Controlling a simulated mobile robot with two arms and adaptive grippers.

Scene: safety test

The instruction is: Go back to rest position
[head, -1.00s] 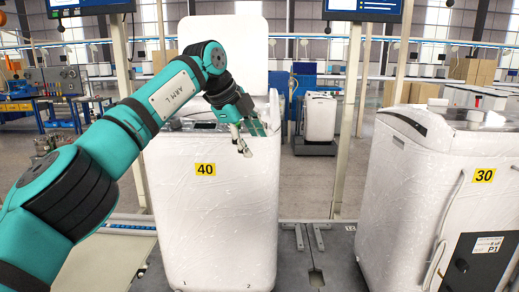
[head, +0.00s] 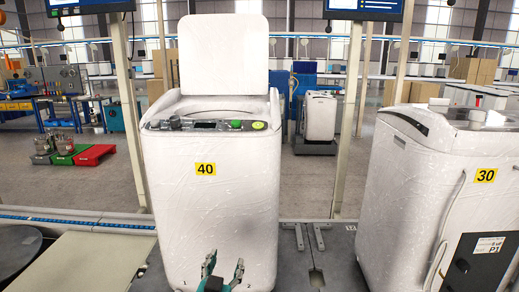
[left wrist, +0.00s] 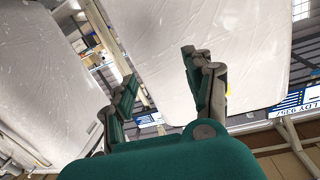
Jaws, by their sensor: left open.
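My left gripper (head: 223,272) is low at the bottom edge of the head view, in front of the lower body of the white washing machine labelled 40 (head: 207,225). Its fingers point up and stand apart, with nothing between them. In the left wrist view the two open fingers (left wrist: 163,95) also show, empty, with the white machine body (left wrist: 175,45) beyond them. The machine's lid (head: 223,55) stands raised, and its control panel (head: 210,125) with green and yellow buttons is in clear view. My right gripper is in neither view.
A second white washing machine labelled 30 (head: 430,190) stands to the right. A grey floor strip with metal brackets (head: 308,235) lies between the two. Red and green pallets (head: 90,155) lie at the back left. A round dark plate (head: 15,245) is at the left front.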

